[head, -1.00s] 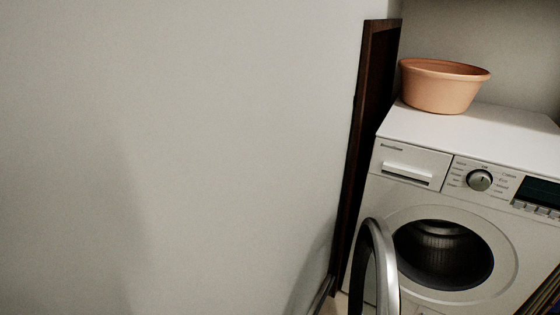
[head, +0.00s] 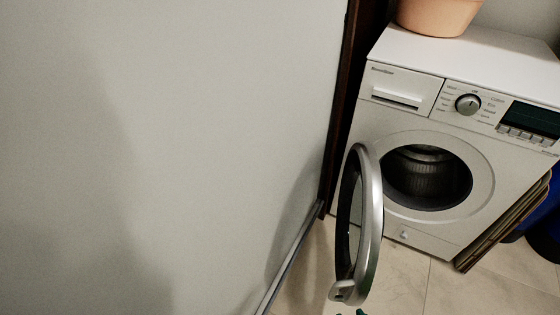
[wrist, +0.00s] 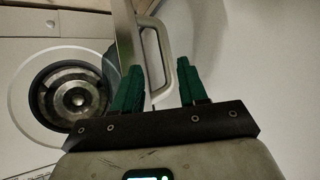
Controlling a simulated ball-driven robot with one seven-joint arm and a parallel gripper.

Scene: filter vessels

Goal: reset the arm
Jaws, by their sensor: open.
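My gripper (wrist: 160,64) has two green fingers, spread apart with nothing clamped between them. In the wrist view, a pale loop handle (wrist: 167,45) on the washer's open door (wrist: 125,38) shows between the fingers; I cannot tell how close they are to it. In the head view, only a green bit, likely my fingertips (head: 350,313), shows at the bottom edge, just below the open round door (head: 371,220).
The washing machine (head: 408,112) stands at the right with its dark drum open; the drum also shows in the wrist view (wrist: 75,97). A terracotta bowl (head: 438,14) sits on top. A grey wall (head: 170,140) fills the left. Folded boards (head: 505,228) lean at the washer's right side. Tiled floor (head: 400,285) is below.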

